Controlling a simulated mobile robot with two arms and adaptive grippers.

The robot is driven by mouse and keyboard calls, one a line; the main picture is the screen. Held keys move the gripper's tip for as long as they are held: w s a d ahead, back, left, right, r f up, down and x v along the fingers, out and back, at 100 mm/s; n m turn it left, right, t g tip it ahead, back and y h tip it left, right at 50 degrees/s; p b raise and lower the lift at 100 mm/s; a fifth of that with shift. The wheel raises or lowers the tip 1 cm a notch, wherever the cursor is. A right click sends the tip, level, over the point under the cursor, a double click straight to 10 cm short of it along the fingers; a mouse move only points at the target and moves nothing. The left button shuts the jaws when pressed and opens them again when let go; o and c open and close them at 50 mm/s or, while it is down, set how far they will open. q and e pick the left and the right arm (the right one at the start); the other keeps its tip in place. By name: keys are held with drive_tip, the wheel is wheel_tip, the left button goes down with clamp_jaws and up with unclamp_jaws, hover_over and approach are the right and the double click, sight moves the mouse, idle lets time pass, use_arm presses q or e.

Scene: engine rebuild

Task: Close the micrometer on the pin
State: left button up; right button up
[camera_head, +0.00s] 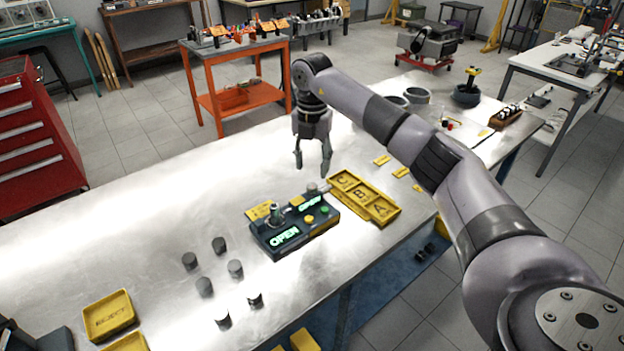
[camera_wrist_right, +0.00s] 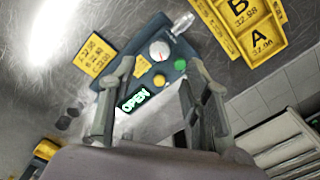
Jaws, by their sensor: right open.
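The micrometer station (camera_head: 292,232) is a dark box on the metal table, with two lit displays reading OPEN, a yellow button and a green button. A grey upright piece (camera_head: 275,214) stands on its left part; I cannot tell whether it is a pin. My right gripper (camera_head: 313,165) is open and empty above the table, just behind the station. My left gripper is not in view.
Several dark cylindrical pins (camera_head: 235,268) stand on the table left of the station. A yellow lettered tray (camera_head: 363,196) lies right of it, and a yellow REJECT tray (camera_head: 109,315) at front left. The table's left part (camera_head: 130,225) is mostly clear.

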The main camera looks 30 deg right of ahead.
sight(312, 186)
wheel_tip(312, 186, down, 7)
drive_tip(key=shift+r+p, duration=0.15)
drive_tip(key=shift+p, duration=0.4)
clamp_jaws()
idle(0.3)
